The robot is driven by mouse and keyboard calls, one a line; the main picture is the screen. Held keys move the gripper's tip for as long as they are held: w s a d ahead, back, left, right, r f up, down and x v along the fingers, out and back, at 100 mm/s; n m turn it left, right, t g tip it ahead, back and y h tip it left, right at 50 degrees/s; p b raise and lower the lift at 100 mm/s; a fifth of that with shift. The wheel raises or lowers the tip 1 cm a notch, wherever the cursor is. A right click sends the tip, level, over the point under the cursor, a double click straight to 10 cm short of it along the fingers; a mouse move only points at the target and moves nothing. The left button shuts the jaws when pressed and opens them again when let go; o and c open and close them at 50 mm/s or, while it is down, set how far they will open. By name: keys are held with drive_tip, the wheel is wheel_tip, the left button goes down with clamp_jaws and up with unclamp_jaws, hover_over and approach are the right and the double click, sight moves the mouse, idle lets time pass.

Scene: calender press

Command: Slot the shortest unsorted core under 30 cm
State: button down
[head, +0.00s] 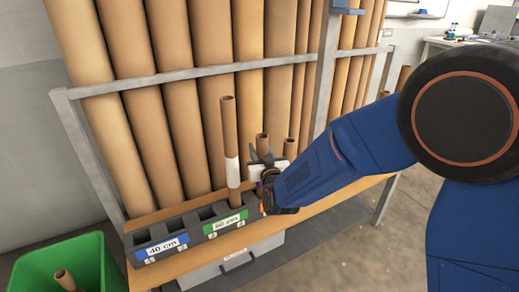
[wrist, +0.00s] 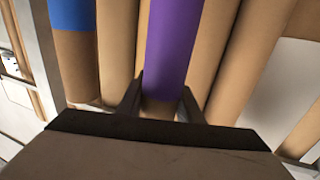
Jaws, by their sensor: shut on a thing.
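My gripper (head: 264,165) is at the right end of the slotted holder, low in front of the tall cores. In the wrist view my gripper (wrist: 160,105) is shut on a brown core with a purple band (wrist: 172,45). In the head view my gripper and arm hide most of this core. The grey slotted holder (head: 190,228) has a blue label reading 40 cm (head: 162,246) and a green label (head: 225,222) whose number is hard to read. A core with a white band (head: 231,150) stands upright at the green-labelled part, just left of my gripper.
Tall brown cores (head: 165,90) lean in a grey metal rack (head: 180,76) behind the holder. Short core tops (head: 262,142) show close behind my gripper. A green bin (head: 30,272) holding a core (head: 65,279) stands at lower left. Open floor (head: 405,215) lies right.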

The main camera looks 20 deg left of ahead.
drive_tip(key=shift+f, duration=2.25)
drive_tip(key=c, duration=1.2)
unclamp_jaws()
